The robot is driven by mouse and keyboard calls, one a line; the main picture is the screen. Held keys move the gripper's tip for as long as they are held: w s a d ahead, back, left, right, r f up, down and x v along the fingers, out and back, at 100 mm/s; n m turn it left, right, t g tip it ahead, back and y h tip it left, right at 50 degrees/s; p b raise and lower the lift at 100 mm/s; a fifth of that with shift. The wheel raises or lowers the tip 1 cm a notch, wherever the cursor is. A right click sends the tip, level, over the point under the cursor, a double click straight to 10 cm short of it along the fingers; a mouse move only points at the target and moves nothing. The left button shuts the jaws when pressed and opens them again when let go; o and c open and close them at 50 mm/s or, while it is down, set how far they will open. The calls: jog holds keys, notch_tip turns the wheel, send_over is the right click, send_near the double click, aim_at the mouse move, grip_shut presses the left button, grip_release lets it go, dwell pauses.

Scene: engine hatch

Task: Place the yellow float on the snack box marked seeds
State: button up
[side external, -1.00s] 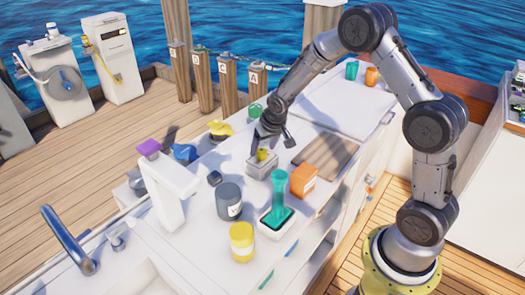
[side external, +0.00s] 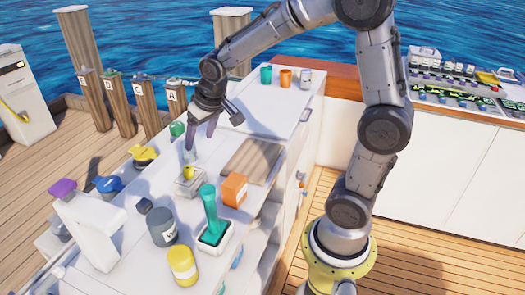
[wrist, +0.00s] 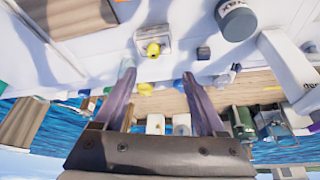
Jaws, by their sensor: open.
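A small yellow object (side external: 188,172), which looks like the float, sits on a low pale grey box (side external: 186,189) on the white counter. In the wrist view the yellow object (wrist: 153,49) rests on the pale box (wrist: 140,40), beyond my fingertips. My gripper (side external: 200,140) is open and empty, above and apart from the float. Its two spread fingers also show in the wrist view (wrist: 158,76). An orange box (side external: 235,190) with a white label stands right of the pale box. I cannot read "seeds" on either box.
A teal upright tool (side external: 210,212) in a white tray, a dark grey jar (side external: 162,227) and a yellow jar (side external: 183,264) stand nearer the camera. A wooden board (side external: 252,160) lies to the right. The white counter top beyond it has free room.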

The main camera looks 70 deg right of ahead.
jog(key=s+a+r+n, duration=0.1)
jog(key=s+a+r, duration=0.1)
jog(key=s, duration=0.9)
jog(key=s+a+r+n+t+y, duration=0.1)
jog(key=s+a, duration=0.4)
jog(key=s, duration=0.5)
notch_tip(320, 180, up, 2)
jog(key=shift+s+r+n, duration=0.15)
jog(key=shift+s+n, duration=0.25)
jog(key=shift+n, duration=0.4)
